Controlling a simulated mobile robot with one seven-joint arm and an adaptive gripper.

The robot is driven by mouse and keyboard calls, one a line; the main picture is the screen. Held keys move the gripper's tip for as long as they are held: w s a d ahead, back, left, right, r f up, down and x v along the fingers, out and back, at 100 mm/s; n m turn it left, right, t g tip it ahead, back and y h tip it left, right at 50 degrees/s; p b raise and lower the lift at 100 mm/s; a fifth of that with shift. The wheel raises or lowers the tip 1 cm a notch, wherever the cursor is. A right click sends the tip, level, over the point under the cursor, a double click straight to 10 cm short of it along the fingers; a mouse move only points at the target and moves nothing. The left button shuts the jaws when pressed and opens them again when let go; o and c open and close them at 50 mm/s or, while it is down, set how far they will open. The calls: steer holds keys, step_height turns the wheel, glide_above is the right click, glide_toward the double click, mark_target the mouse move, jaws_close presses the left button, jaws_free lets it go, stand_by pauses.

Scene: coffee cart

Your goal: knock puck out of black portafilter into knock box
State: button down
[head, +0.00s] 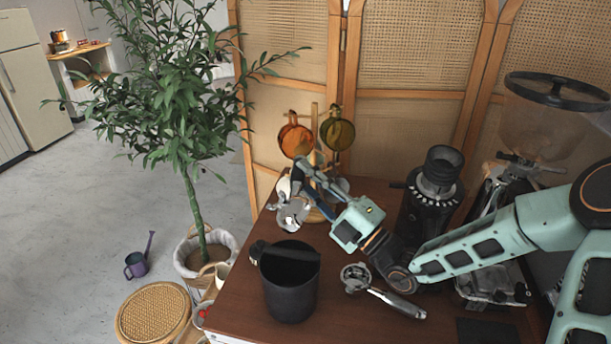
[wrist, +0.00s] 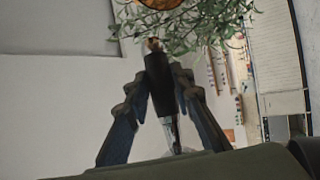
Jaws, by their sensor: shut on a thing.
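My gripper (head: 316,182) is shut on the black handle of the black portafilter (wrist: 160,82), whose silver neck runs down between the fingers in the wrist view. In the head view, the portafilter's silver head (head: 292,213) hangs at the left of my fingers, above the table's back left part. Its handle is mostly hidden by the fingers there. I cannot make out the puck. The knock box (head: 290,293) is a black round bin with a dark bar across its top. It stands upright at the table's front left, below and apart from the portafilter head.
A second portafilter (head: 380,290) lies on the brown table (head: 238,300) right of the knock box. A black grinder (head: 432,205) stands behind it. A stand with amber (head: 296,138) and olive (head: 338,132) cups is behind my gripper. A potted plant (head: 190,100) stands left of the table.

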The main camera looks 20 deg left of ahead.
steer(key=shift+r, duration=0.15)
step_height(320, 180, up, 5)
steer(key=p, duration=0.6)
